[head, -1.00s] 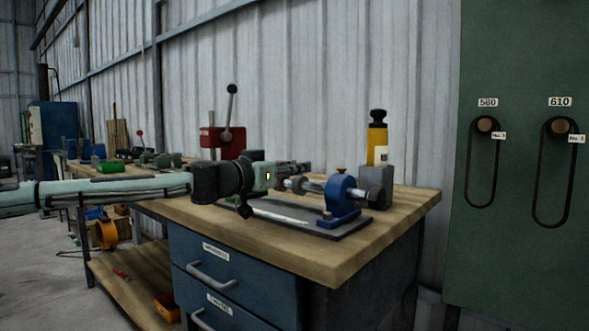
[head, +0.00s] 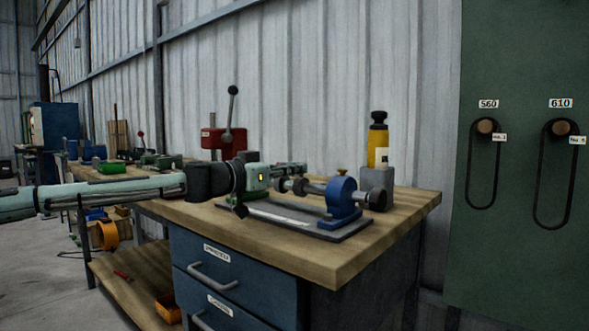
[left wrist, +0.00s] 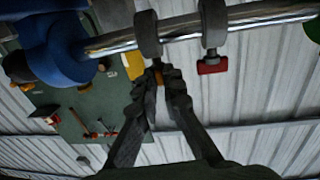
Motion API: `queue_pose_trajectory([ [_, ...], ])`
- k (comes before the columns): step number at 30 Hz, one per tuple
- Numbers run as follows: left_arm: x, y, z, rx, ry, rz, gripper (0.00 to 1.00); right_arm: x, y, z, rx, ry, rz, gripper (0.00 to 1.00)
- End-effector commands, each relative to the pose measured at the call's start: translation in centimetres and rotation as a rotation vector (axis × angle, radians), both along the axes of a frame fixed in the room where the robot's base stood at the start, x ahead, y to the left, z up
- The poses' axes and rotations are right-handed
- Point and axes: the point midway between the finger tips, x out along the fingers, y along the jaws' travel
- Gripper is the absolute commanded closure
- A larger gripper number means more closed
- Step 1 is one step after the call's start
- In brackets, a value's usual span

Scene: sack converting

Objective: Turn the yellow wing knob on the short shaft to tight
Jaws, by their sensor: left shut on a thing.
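The yellow wing knob (left wrist: 159,82) shows as a small patch between the fingertips of my left gripper (left wrist: 161,80) in the left wrist view. The fingers are shut on it and hide most of it, so its angle cannot be told. It sits below a dark collar (left wrist: 147,34) on the bright short shaft (left wrist: 185,28). In the head view, my left gripper (head: 291,168) reaches in from the left at the collars, and the knob cannot be made out. My right gripper is not in view.
A second collar (left wrist: 213,22) with a red wing knob (left wrist: 212,66) is close beside the gripped one. A blue bearing block (head: 342,197) stands at the shaft's right on a grey plate (head: 345,236).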

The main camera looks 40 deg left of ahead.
Motion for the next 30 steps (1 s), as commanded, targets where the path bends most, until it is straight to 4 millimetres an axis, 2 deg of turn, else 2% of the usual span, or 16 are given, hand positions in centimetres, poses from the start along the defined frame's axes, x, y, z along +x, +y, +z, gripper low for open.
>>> queue_pose_trajectory([
  [7, 0.3, 0.8, -0.1, 0.001, 0.002, -0.191, 1.0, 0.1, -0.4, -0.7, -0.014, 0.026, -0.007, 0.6],
  [18, 0.7, 1.2, -0.2, 0.004, 0.004, -0.486, 1.0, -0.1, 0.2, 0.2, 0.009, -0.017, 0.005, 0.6],
  [30, 0.9, 1.4, 0.0, 0.003, 0.002, -0.658, 1.0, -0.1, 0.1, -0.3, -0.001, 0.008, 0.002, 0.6],
])
